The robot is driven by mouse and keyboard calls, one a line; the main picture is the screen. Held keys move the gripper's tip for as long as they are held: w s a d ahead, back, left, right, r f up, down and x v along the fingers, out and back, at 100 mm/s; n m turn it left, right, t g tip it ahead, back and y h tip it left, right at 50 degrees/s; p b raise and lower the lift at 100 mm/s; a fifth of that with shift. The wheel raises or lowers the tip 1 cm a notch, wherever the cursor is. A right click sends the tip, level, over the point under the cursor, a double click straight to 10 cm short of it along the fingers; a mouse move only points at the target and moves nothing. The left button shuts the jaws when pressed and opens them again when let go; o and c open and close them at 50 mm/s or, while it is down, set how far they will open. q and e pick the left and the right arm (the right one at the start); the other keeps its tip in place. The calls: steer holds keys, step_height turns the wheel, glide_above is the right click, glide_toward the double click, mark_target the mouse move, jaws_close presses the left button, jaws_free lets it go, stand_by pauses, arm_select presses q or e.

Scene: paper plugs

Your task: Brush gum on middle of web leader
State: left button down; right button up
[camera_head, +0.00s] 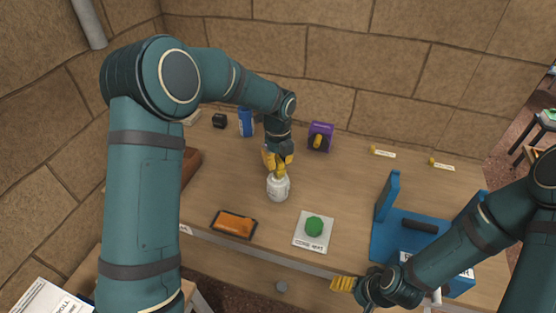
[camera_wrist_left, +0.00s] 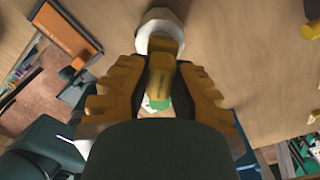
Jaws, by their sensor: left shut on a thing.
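My left gripper (camera_head: 277,166) is above the white gum pot (camera_head: 278,187) on the table. In the left wrist view, its yellow ridged fingers (camera_wrist_left: 160,92) are shut on a yellow brush handle (camera_wrist_left: 160,78). The handle points at the mouth of the white pot (camera_wrist_left: 160,30); the bristle end is hidden, so I cannot tell whether it is inside. My right gripper (camera_head: 345,284) is at the front edge, and its jaw gap does not show. I cannot surely pick out the web leader.
A card (camera_head: 312,243) with a green round piece (camera_head: 314,226) lies front centre, beside a dark tray (camera_head: 220,231) with an orange piece (camera_head: 236,223). A blue stand (camera_head: 388,194) with a black roller (camera_head: 419,226) is at right. A purple box (camera_head: 320,133) and blue can (camera_head: 246,122) stand behind.

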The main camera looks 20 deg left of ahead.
mark_target(278, 159)
arm_select(q)
steer(key=shift+f, duration=0.45)
stand_by(0.3)
steer(key=shift+f, duration=0.1)
stand_by(1.1)
steer(key=shift+r+p, duration=2.8)
steer(key=shift+r, duration=0.8)
